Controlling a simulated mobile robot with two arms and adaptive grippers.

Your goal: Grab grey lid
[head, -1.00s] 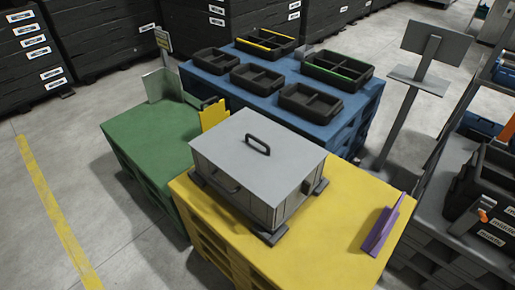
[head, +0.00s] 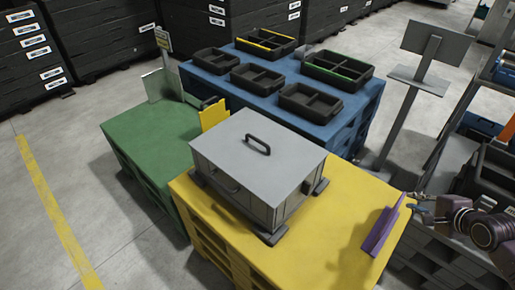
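The grey lid (head: 285,165) is a flat square plate with a dark arched handle (head: 258,145) on its top. It lies on a grey box (head: 238,198) with dark feet, on the yellow pallet stand (head: 335,235). My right gripper (head: 412,204) comes in at the right edge, near the purple piece and well to the right of the lid. Its fingers look apart with nothing between them, though they are small here. My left gripper is out of view.
A purple angled piece (head: 382,232) stands on the yellow top's right side. A green stand (head: 150,135) with a yellow plate (head: 213,114) is at left. A blue stand (head: 222,82) with several black trays is behind. A grey sign post (head: 400,120) stands at right.

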